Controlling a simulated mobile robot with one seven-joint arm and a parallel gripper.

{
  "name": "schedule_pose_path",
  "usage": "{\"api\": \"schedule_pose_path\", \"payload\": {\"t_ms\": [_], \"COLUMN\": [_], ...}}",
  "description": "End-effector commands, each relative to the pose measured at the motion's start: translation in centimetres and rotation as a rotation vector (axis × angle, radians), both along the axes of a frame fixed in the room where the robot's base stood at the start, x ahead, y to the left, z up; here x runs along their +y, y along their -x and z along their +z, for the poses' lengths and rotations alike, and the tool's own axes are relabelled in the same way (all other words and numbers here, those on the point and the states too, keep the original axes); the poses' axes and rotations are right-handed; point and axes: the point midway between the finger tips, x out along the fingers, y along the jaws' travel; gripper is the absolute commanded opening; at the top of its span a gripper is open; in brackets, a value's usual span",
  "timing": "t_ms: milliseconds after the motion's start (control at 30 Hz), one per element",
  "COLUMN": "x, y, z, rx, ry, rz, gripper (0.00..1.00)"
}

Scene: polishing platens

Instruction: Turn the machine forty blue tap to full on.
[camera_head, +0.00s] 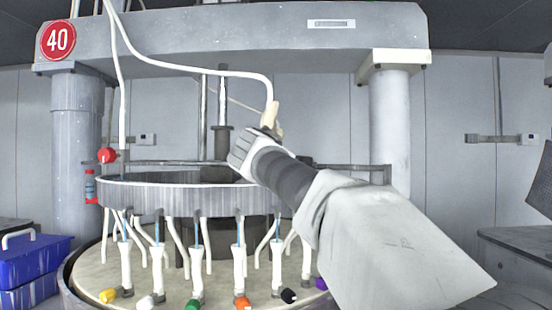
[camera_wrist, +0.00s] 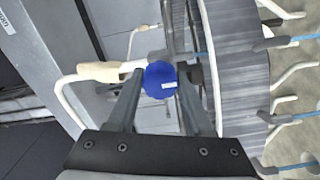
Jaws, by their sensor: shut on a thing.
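The machine forty carries a red round sign (camera_head: 58,40) reading 40 on its top beam. The blue tap (camera_wrist: 158,80) is a round blue knob with a small pale label, in the middle of the wrist view. My gripper (camera_wrist: 160,72) has a finger on each side of the knob and is shut on it. The knob sits beside the grey ring wall (camera_wrist: 235,60). In the head view my own wrist and forearm hide the blue tap and the fingertips.
A white hose with a tan sleeve (camera_head: 270,115) hangs just behind my wrist. A red tap (camera_head: 107,155) is at the ring's left. Several taps with coloured caps, such as the green one (camera_head: 193,304), stand below the ring. Blue crates (camera_head: 35,262) are at far left.

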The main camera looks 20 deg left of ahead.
Motion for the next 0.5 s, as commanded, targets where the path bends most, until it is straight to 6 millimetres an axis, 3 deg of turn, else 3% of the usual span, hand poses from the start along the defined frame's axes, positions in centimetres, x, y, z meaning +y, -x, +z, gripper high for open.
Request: {"api": "schedule_pose_path", "payload": {"t_ms": [300, 333, 500], "x": [0.01, 0.01, 0.01], "y": [0.00, 0.00, 0.01], "z": [-0.01, -0.01, 0.00], "rx": [0.002, 0.002, 0.001], "ry": [-0.005, -0.005, -0.004], "rz": [0.000, 0.000, 0.000], "gripper": [0.00, 0.52, 0.81]}}
